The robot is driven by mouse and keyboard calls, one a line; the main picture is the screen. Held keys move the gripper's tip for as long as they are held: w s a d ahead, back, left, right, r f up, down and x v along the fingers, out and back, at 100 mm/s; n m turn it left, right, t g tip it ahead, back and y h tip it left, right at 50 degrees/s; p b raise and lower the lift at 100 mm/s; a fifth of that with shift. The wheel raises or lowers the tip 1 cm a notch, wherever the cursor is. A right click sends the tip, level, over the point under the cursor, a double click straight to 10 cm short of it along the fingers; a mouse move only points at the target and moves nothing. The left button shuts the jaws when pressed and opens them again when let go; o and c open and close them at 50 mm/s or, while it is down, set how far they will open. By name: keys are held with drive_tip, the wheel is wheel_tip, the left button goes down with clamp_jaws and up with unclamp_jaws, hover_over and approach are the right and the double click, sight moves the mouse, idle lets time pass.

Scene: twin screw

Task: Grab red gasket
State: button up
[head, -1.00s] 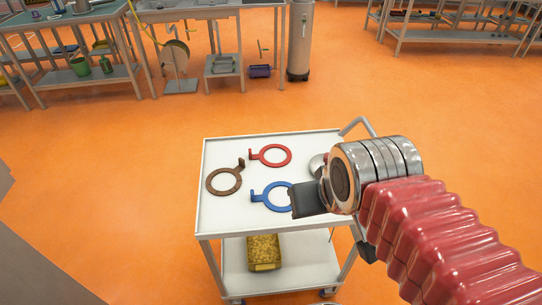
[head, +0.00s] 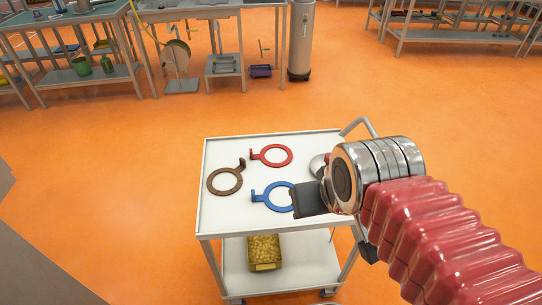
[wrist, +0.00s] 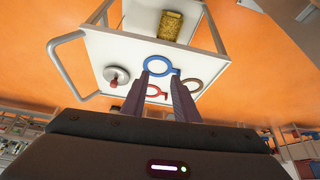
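The red gasket (head: 271,155), a flat ring with a small tab, lies on the white cart top (head: 224,217) near its back edge. In the wrist view the red gasket (wrist: 153,92) shows between my two fingers, partly hidden. My gripper (wrist: 160,76) is open and empty, its dark fingers apart. In the head view my gripper (head: 316,200) is in front of and to the right of the red gasket, covering the right side of the blue gasket (head: 268,197). The brown gasket (head: 225,181) lies at the left of the cart top.
A round metal piece (head: 318,165) sits at the cart's right, partly behind my arm; the wrist view shows it with a red knob (wrist: 114,83). The cart has a handle (head: 358,125) and a lower shelf with a yellow bin (head: 264,253). Orange floor surrounds it; benches stand behind.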

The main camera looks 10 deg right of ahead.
drive_tip(key=shift+o, duration=0.4)
drive_tip(key=shift+f, duration=0.1)
drive_tip(key=w+a+f+g, duration=0.15)
drive_tip(key=w+f, duration=0.25)
drive_tip(key=w, duration=0.6)
drive_tip(key=w+a+f, duration=0.3)
drive_tip(key=w+f, duration=0.2)
drive_tip(key=w, duration=0.6)
drive_tip(key=w+a+f+g, duration=0.15)
drive_tip(key=w+f, duration=0.25)
drive_tip(key=w, duration=0.6)
drive_tip(key=w+a+r+m+t, duration=0.1)
drive_tip(key=w+r+t, duration=0.1)
drive_tip(key=w, duration=0.5)
drive_tip(key=shift+w+a+r, duration=0.4)
drive_tip(key=shift+f, duration=0.1)
